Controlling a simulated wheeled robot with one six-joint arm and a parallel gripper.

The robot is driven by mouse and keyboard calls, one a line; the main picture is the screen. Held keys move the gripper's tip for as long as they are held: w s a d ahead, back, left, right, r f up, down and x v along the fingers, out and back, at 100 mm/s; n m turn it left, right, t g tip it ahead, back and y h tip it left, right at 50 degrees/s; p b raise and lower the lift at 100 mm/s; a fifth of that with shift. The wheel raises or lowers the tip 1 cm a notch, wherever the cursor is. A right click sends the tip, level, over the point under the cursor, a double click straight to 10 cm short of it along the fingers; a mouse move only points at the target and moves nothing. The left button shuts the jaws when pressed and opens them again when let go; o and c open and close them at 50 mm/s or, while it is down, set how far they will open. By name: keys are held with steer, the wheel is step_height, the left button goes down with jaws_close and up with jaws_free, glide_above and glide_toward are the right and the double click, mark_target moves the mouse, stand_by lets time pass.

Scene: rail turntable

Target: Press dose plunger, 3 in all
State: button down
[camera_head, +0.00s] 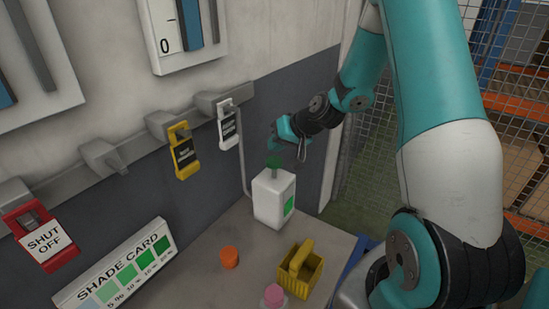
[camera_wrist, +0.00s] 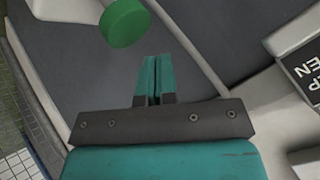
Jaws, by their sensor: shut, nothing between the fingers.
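A white dispenser bottle (camera_head: 273,197) with a green label stands upright at the back of the bench. Its green round plunger top (camera_head: 274,162) also shows in the wrist view (camera_wrist: 125,22), ahead and slightly left of my fingertips. My gripper (camera_head: 278,150) is just above and beside the plunger in the head view. Its teal fingers (camera_wrist: 157,62) are together with nothing between them. In the wrist view the plunger top looks apart from the fingers; I cannot tell the exact gap.
A shade card (camera_head: 115,268), an orange cap (camera_head: 229,257), a yellow basket (camera_head: 305,277) and a pink-topped item (camera_head: 273,295) are on the bench. A mesh fence (camera_head: 400,150) stands behind my arm.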

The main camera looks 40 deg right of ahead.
mark_target(276, 159)
steer(key=shift+r+p, duration=1.05)
steer(key=shift+r, duration=0.95)
